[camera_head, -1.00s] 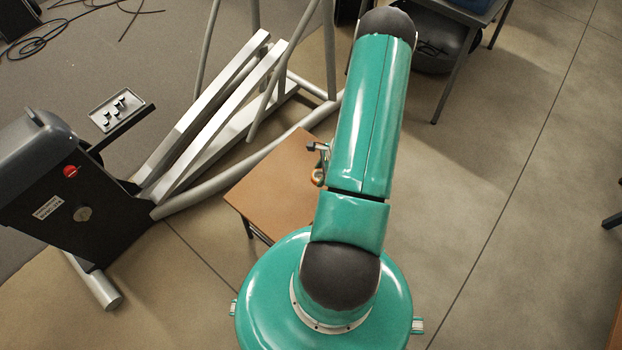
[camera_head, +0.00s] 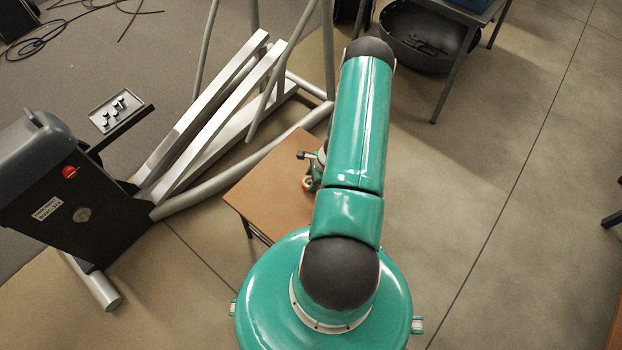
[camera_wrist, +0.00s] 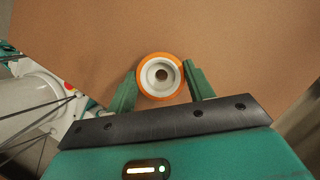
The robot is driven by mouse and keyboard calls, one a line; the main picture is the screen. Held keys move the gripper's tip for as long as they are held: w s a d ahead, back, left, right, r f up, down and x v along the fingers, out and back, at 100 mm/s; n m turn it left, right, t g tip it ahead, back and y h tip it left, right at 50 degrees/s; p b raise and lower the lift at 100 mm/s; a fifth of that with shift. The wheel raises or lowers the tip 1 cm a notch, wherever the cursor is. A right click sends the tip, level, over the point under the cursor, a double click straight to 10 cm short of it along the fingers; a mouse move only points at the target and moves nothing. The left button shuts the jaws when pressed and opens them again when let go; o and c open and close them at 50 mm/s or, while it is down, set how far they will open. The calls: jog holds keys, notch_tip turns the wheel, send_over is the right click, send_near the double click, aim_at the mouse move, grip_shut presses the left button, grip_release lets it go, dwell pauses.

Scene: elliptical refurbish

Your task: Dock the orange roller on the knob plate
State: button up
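The orange roller (camera_wrist: 141,88), an orange ring with a white hub and a dark centre hole, sits between the green fingers of my gripper (camera_wrist: 161,84) in the wrist view, touching or nearly touching both. In the head view the roller (camera_head: 307,183) shows small beside my arm, over the brown table; its height above the top is unclear. My gripper (camera_head: 306,168) is partly hidden there by my arm. The knob plate (camera_head: 102,110), a grey rectangular tray with several black knobs, is on a black bracket of the elliptical machine at the left, well apart from my gripper.
The elliptical's dark housing (camera_head: 70,205) and pale rails (camera_head: 205,115) stand left of the brown table (camera_head: 262,195). A dark bowl-like bin (camera_head: 430,45) is at the back, beside another table's legs. Cables lie at upper left.

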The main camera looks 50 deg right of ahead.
jog(key=o, duration=0.4)
jog(key=shift+r, duration=0.1)
jog(key=v, duration=1.2)
